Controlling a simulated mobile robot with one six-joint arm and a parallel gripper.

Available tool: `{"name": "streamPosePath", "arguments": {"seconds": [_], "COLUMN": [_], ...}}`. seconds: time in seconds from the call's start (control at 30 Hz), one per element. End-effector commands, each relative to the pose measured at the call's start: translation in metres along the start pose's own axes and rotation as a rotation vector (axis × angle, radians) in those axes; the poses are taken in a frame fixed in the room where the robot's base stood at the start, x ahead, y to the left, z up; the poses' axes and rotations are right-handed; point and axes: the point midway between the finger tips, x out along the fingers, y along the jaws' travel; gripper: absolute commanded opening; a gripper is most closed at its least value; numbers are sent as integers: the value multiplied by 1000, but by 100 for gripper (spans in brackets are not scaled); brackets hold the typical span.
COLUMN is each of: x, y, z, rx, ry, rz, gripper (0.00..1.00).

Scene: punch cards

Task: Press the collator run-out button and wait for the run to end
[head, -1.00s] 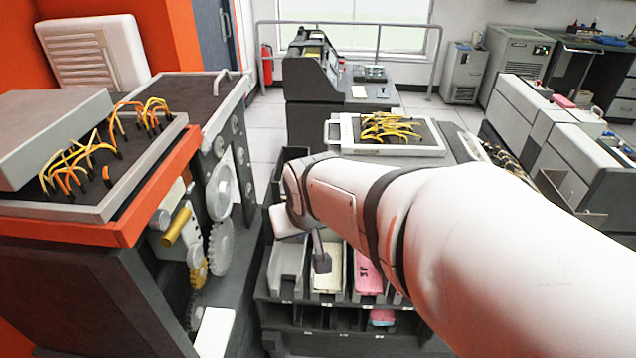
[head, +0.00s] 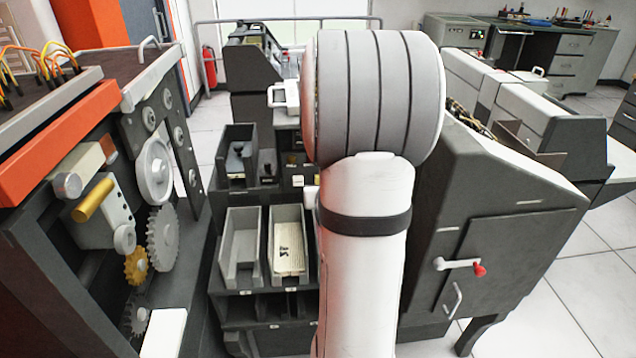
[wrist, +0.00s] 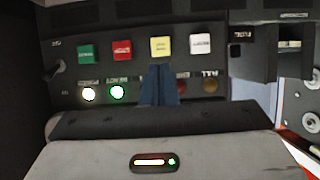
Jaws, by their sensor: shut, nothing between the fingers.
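In the wrist view the collator's dark control panel (wrist: 120,66) carries a row of square buttons: green (wrist: 86,53), red (wrist: 122,50), yellow (wrist: 161,47) and white (wrist: 201,44). I cannot read which is the run-out button. My gripper (wrist: 160,68) is shut and empty, its fingertips pointing at the panel just beside the yellow button. I cannot tell whether they touch it. Beside the fingers, a white lamp (wrist: 89,94) and a green lamp (wrist: 117,91) are lit; a red and an amber lamp are dark. In the head view my arm hides the gripper.
Card pockets stand left of my arm, one empty (head: 240,250) and one holding cream cards (head: 289,247). A machine with exposed gears (head: 163,238) is close on the left. A dark cabinet with a red-knobbed crank (head: 479,268) is close on the right.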

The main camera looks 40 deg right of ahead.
Motion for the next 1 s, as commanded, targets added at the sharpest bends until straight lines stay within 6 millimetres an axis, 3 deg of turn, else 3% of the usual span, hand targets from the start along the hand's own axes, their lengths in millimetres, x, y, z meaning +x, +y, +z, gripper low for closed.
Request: {"name": "streamPosePath", "arguments": {"seconds": [0.4, 1.0], "x": [58, 68], "y": [-1, -2], "z": [3, 0], "rx": [-1, -2], "ry": [1, -1], "rz": [-1, -3], "gripper": [0, 0]}}
